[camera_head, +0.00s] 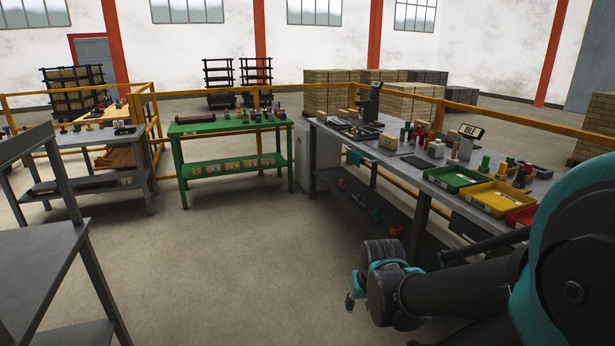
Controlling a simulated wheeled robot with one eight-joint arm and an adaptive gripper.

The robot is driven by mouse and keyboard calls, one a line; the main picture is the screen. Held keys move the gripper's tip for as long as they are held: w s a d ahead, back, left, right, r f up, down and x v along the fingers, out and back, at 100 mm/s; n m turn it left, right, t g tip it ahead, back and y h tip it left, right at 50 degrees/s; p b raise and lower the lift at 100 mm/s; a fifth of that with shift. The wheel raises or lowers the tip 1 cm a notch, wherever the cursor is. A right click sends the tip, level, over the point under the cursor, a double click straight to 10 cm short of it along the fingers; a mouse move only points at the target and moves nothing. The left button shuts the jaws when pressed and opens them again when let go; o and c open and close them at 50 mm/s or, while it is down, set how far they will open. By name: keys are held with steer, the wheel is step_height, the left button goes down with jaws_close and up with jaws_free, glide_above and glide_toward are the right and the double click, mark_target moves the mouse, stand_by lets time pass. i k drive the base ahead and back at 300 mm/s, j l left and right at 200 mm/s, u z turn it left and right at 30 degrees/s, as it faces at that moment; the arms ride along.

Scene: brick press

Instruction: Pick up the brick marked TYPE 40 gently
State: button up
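I cannot read a TYPE 40 mark on anything in the head view, so I cannot tell which brick it is. A tan brick-like block (388,141) stands on the right grey workbench (405,160). Stacked tan bricks (330,92) stand on the floor behind the yellow railing. My gripper (349,301) hangs low at the lower middle right, over open floor and apart from the benches. Its fingertips are small and dark, and whether they are open or shut does not show. I see nothing clearly held.
The right bench carries a green tray (452,178), a yellow tray (497,198), a red tray (521,216) and a small sign (471,131). A green bench (232,126) stands at the back and a grey table (30,235) at left. The middle floor is clear.

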mark_target(386, 140)
steer(key=i+j+z, duration=0.1)
steer(key=i, duration=1.75)
